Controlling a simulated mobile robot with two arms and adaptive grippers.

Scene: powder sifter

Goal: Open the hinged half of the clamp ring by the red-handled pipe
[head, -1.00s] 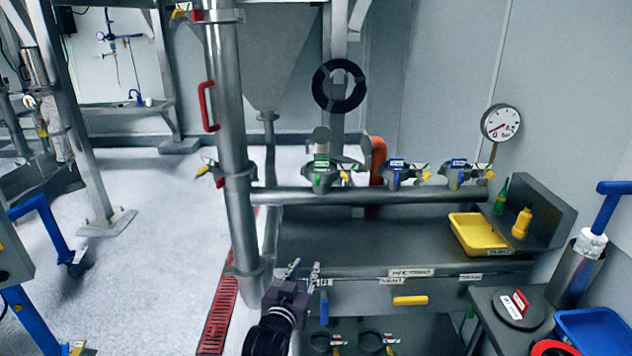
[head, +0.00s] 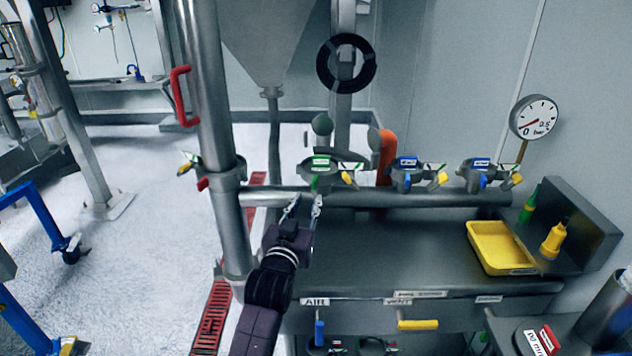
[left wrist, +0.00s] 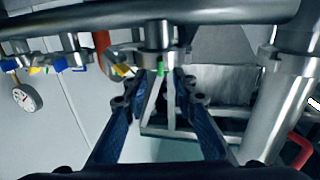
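The steel pipe (head: 212,110) with the red handle (head: 180,97) stands upright left of centre. A clamp ring (head: 218,175) with a red lever and a yellow-tipped part sits around it. On the horizontal pipe to its right is a clamp with green parts (head: 322,170); I cannot tell whether either ring is open. My left gripper (head: 303,207) is open and empty, just below and in front of the green clamp in the head view. In the left wrist view its fingers (left wrist: 166,88) are apart, with the green part between them in the picture. My right gripper is not in view.
Two blue-tagged clamps (head: 407,173) (head: 480,173) sit further right on the horizontal pipe (head: 390,199). Below is a grey bench (head: 390,255) with a yellow tray (head: 497,250). A pressure gauge (head: 534,117) is at right. The bench's middle is clear.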

